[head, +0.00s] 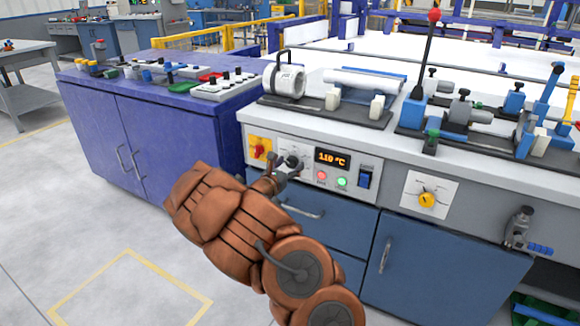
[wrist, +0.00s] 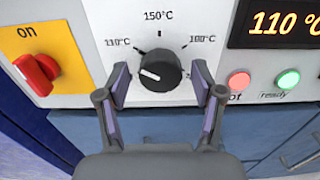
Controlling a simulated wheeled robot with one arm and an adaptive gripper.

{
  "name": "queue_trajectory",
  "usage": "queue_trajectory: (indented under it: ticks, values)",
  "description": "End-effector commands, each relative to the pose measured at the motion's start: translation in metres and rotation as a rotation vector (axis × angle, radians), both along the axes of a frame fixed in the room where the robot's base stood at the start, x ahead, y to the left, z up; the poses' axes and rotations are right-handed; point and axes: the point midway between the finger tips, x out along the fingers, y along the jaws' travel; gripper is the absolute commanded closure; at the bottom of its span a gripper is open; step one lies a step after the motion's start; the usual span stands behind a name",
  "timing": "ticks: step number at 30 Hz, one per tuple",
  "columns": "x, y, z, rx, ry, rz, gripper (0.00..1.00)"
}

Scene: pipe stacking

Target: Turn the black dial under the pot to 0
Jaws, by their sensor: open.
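The black dial (wrist: 158,71) is on a white panel on the front of the bench; it also shows in the head view (head: 292,161). Its white pointer mark faces left and slightly up, below the 110°C label. A 150°C label is above it and another label is at upper right; I see no 0 mark. My gripper (wrist: 162,84) is open, one finger on each side of the dial. I cannot tell whether the fingers touch it. In the head view my gripper (head: 277,176) is at the panel.
A red switch (wrist: 37,74) on a yellow plate is left of the dial. A display (head: 332,158) reading 110 °C, a red light (wrist: 238,81), a green light (wrist: 288,79) and a blue switch (head: 365,178) are to the right. Drawer handles (head: 302,209) are below.

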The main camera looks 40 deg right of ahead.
Motion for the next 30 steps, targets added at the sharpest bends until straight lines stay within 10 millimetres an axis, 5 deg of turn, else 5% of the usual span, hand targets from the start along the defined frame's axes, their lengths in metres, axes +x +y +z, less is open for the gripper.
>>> queue_trajectory:
  ticks: [9, 26, 30]
  values:
    - [0.0004, -0.0023, 0.0003, 0.0, 0.0, 0.0, 0.33]
    - [0.0002, -0.0021, 0.0002, 0.0, 0.0, -0.001, 0.9]
    - [0.0001, -0.0022, 0.0006, -0.001, 0.003, -0.001, 0.92]
